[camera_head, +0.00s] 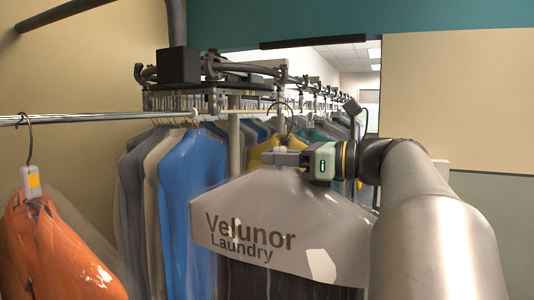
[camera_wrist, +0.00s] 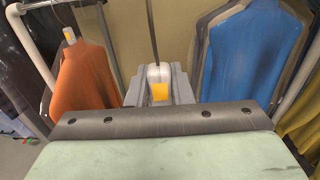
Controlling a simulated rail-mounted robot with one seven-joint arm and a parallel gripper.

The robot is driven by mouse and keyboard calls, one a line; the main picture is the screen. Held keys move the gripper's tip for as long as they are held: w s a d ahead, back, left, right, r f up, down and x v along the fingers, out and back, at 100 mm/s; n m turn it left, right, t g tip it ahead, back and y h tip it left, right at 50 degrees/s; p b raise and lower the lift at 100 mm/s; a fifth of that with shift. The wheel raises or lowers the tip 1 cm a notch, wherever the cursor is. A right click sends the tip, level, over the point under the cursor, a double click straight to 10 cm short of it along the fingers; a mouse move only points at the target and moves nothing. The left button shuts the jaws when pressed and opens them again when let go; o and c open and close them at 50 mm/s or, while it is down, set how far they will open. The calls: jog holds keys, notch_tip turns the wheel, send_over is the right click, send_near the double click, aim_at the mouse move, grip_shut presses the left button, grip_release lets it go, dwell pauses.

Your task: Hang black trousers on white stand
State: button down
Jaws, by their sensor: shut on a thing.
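My gripper (camera_head: 291,158) is shut on the neck of a hanger. In the wrist view the grey fingers (camera_wrist: 158,88) close on a pale hanger block with an orange label (camera_wrist: 160,91), and a thin hook rises above it. The hanger carries a garment under a grey-white "Velunor Laundry" cover (camera_head: 270,215). Dark cloth, the black trousers (camera_head: 262,282), shows below the cover; its lower part is out of frame. A pale horizontal rail (camera_head: 85,118) runs behind. In the wrist view a white tube (camera_wrist: 32,45) at upper left looks like part of the white stand.
An orange garment (camera_head: 55,255) hangs at left, on a hook over the rail. A blue garment (camera_head: 192,185) and beige and grey ones hang behind. A stretch of rail between the orange garment and the others is bare. A dark conveyor (camera_head: 220,75) with more clothes extends back.

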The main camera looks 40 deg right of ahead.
jog(key=shift+s+a+r, duration=0.1)
jog(key=shift+s+r, duration=0.35)
jog(key=shift+r, duration=0.1)
jog(key=shift+b+x, duration=1.05)
jog(key=shift+x, duration=3.7)
jog(key=x, duration=1.1)
jog(key=shift+w+r, duration=0.2)
jog(key=shift+r, duration=0.05)
jog(key=shift+w+a, duration=0.1)
jog(key=w+a+p, duration=0.1)
jog(key=w+r+p, duration=0.1)
jog(key=w, duration=0.1)
jog(key=shift+w+a, duration=0.1)
jog(key=shift+a, duration=0.3)
jog(key=shift+p, duration=0.3)
